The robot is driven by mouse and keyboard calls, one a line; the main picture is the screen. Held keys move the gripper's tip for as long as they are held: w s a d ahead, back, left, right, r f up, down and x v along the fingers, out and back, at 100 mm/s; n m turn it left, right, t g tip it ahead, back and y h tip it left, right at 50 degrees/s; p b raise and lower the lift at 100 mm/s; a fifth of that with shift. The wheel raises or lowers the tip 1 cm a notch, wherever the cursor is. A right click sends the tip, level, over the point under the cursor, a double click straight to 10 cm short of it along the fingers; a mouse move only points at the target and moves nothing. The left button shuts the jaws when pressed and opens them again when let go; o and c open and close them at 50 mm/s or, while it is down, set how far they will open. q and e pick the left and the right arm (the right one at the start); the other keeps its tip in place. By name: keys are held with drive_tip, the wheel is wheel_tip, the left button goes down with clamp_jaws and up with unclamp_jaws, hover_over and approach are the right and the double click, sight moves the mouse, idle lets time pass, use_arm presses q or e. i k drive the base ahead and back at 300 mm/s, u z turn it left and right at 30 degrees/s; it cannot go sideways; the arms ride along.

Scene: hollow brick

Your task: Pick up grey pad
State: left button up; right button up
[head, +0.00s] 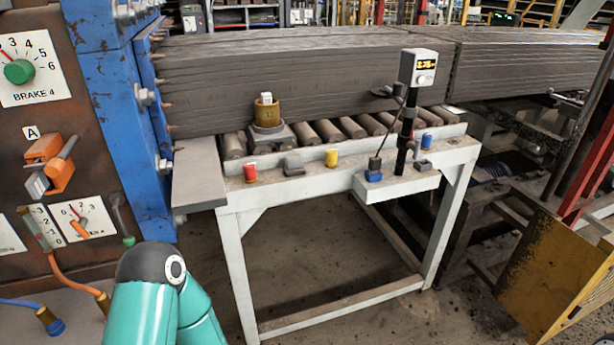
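A small grey pad-like block (293,164) sits on the front ledge of the white roller table (235,207). It stands between a red-topped piece (250,172) on its left and a yellow piece (331,158) on its right, apart from both. I take it to be the grey pad, but it is small in the picture. Only a teal and black link of one of my arms shows at the bottom left. Neither of my grippers is in view.
A brass cylinder (267,112) on a grey base stands behind the pad. Dark grey ribbed stock (300,80) lies along the rollers. A display post (418,70) and blue pieces (375,175) are to the right. A blue machine frame (110,90) borders the left.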

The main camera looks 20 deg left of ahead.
sight(294, 166)
drive_tip(key=u, duration=0.15)
drive_tip(key=i, duration=0.9)
drive_tip(key=z, duration=0.05)
